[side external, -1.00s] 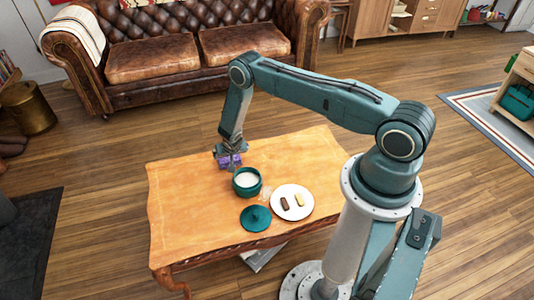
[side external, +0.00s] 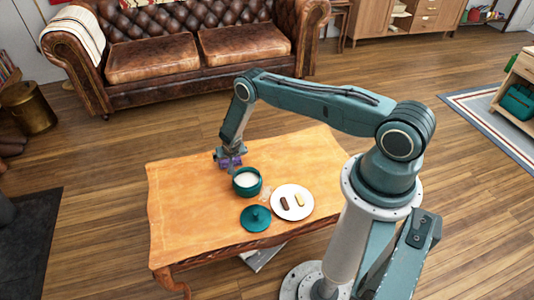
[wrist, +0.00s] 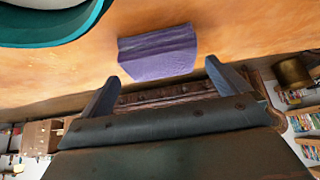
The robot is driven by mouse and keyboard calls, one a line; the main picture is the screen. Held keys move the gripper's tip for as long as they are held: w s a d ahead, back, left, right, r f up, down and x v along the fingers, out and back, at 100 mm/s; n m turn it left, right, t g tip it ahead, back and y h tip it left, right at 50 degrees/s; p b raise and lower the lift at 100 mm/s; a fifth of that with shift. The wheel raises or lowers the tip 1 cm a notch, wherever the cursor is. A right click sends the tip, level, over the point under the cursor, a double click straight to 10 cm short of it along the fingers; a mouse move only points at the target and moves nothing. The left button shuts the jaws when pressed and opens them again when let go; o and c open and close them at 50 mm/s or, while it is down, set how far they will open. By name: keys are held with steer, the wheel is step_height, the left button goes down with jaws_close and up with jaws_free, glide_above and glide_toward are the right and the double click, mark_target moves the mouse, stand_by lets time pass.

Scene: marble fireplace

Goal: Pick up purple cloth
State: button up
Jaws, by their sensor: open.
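The purple cloth (wrist: 158,54) lies folded on the wooden table and shows whole in the wrist view, just beyond my fingertips. In the side view the cloth (side external: 231,162) is a small purple patch, partly hidden by my gripper. My gripper (side external: 228,157) is low over the table behind the teal pot. In the wrist view my gripper (wrist: 160,80) has its two fingers spread, one toward each side of the cloth, with nothing between them. I cannot tell whether a finger touches the cloth.
A teal pot (side external: 247,188) with white contents stands close to the cloth; its rim (wrist: 92,22) shows at the wrist view's upper left. The table's left side (side external: 180,205) is clear.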

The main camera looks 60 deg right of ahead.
steer(key=shift+x, duration=2.05)
steer(key=shift+a, duration=0.15)
steer(key=c, duration=0.7)
